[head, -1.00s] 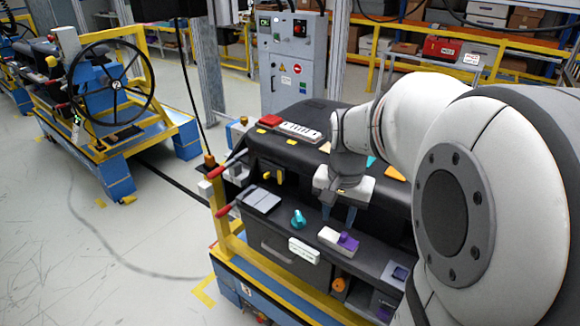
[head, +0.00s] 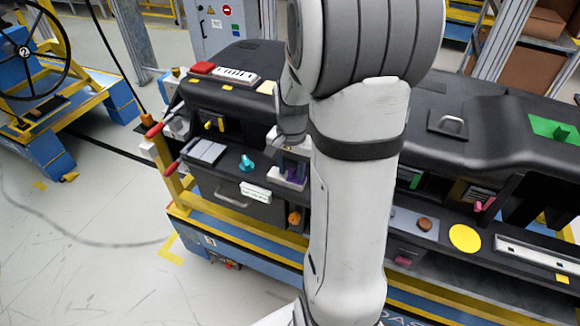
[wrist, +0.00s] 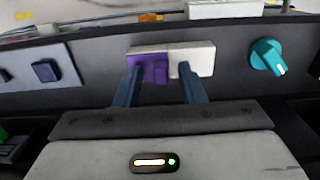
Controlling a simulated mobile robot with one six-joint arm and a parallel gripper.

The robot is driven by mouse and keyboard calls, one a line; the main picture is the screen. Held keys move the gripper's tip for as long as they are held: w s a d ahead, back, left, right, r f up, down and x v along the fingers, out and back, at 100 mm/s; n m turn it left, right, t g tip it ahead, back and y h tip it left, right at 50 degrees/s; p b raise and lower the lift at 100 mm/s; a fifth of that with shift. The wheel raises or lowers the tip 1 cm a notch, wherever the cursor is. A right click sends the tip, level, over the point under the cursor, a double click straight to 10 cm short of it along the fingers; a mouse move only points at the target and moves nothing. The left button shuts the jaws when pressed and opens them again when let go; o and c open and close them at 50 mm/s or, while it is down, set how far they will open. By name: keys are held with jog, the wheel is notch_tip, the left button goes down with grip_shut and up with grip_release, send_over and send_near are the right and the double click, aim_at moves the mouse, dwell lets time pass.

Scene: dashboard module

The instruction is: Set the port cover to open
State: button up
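A purple piece (wrist: 155,68) sits on a white rectangular plate (wrist: 203,58) on the dark dashboard ledge; it looks like the port cover, though no label confirms this. In the wrist view it covers the left part of the plate. In the head view the purple piece (head: 290,183) is partly hidden by my fingers. My gripper (wrist: 159,68) is open, with its two blue fingers apart and their tips at the plate. One finger is by the purple piece's left edge, the other in front of the bare white part. Contact cannot be told.
A teal knob (wrist: 267,57) is right of the plate in the wrist view, and a dark blue square button (wrist: 46,71) is left. In the head view, a white labelled box (head: 255,194) and an orange knob (head: 294,218) are close by. Open floor lies left.

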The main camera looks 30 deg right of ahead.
grip_shut()
dwell(0.3)
dwell(0.3)
